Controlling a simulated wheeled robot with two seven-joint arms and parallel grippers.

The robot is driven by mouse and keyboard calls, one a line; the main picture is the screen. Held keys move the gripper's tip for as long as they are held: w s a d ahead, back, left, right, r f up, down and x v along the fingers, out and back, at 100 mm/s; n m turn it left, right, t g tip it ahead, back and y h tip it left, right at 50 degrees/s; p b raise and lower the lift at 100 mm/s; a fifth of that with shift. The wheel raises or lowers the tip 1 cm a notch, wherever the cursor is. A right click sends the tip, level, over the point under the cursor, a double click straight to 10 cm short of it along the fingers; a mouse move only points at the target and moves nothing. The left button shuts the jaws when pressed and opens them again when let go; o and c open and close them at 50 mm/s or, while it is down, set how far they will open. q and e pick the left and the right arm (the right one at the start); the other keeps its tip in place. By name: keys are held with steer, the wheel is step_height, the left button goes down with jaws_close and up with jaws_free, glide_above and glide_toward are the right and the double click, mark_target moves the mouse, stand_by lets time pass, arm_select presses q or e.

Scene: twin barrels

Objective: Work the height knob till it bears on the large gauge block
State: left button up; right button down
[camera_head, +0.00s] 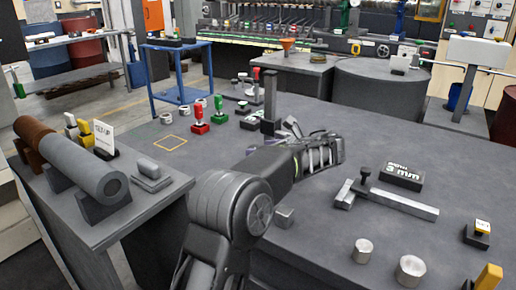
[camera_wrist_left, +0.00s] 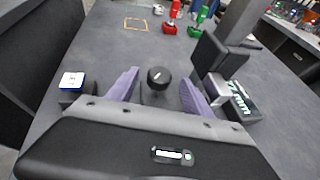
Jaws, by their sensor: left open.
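My left gripper (camera_head: 320,156) reaches over the middle of the table in the head view. In the left wrist view its two purple fingers (camera_wrist_left: 160,82) are open. A round black knob (camera_wrist_left: 158,75) with a white mark shows between them, with a gap on each side. A tall black post (camera_head: 270,95) stands just behind the gripper in the head view; the knob is not clear there. A dark block marked "7 mm" (camera_wrist_left: 238,98) lies right of the fingers in the wrist view. I cannot tell which piece is the large gauge block. My right gripper is not in view.
A red stamp (camera_head: 199,120) and a green stamp (camera_head: 219,108) stand at the back left. A flat metal bar (camera_head: 400,204), a dark lettered block (camera_head: 402,177) and metal cylinders (camera_head: 411,270) lie to the right. A thick grey tube (camera_head: 80,167) rests on the left table.

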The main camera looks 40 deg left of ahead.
arm_select(q)
steer(key=v, duration=0.5)
steer(key=shift+s+p, duration=0.1)
steer(key=shift+p, duration=0.25)
